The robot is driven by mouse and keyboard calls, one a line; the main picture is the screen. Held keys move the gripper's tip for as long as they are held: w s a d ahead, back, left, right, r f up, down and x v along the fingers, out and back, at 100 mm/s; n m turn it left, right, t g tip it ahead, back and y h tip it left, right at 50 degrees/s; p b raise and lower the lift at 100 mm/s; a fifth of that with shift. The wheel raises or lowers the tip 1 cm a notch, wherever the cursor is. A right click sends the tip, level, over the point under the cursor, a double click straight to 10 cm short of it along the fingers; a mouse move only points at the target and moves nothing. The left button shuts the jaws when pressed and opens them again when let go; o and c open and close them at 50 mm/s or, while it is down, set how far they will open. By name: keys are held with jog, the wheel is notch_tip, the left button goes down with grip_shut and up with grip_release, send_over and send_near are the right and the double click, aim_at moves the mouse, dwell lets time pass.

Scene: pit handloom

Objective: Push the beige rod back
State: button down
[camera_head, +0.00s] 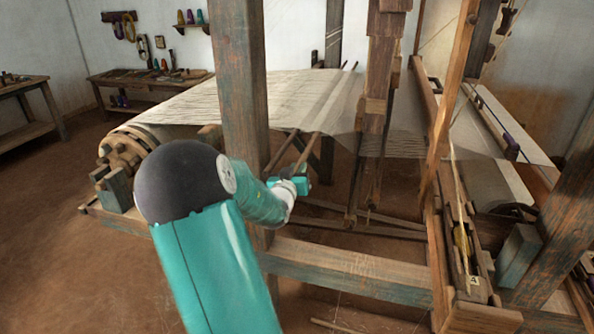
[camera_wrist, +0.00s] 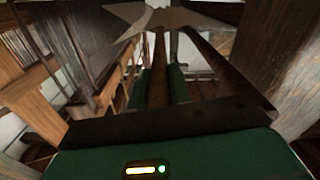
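The beige rod (camera_head: 307,151) sticks out toward me from under the pale warp sheet, beside a second, darker rod (camera_head: 279,152) on its left. My gripper (camera_head: 301,185) is at the near end of the beige rod, just right of the big wooden post. In the wrist view, my two green fingers (camera_wrist: 157,84) stand on either side of a brown-looking rod (camera_wrist: 158,60), which fills the gap between them. It runs away from me toward the pale cloth. Another rod (camera_wrist: 215,62) slants past on the right. The exact finger contact is dark and hard to see.
The lower loom beam (camera_head: 345,270) crosses below my gripper. The warp sheet (camera_head: 270,95) spreads above and behind. Hanging wooden frame parts (camera_head: 380,90) stand to the right.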

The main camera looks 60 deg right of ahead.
jog(key=shift+w+a, duration=0.15)
jog(key=shift+w, duration=0.75)
jog(key=shift+w+a, duration=0.15)
jog(key=shift+w, duration=0.7)
jog(key=c, duration=1.3)
grip_release()
jog(key=shift+w, duration=0.1)
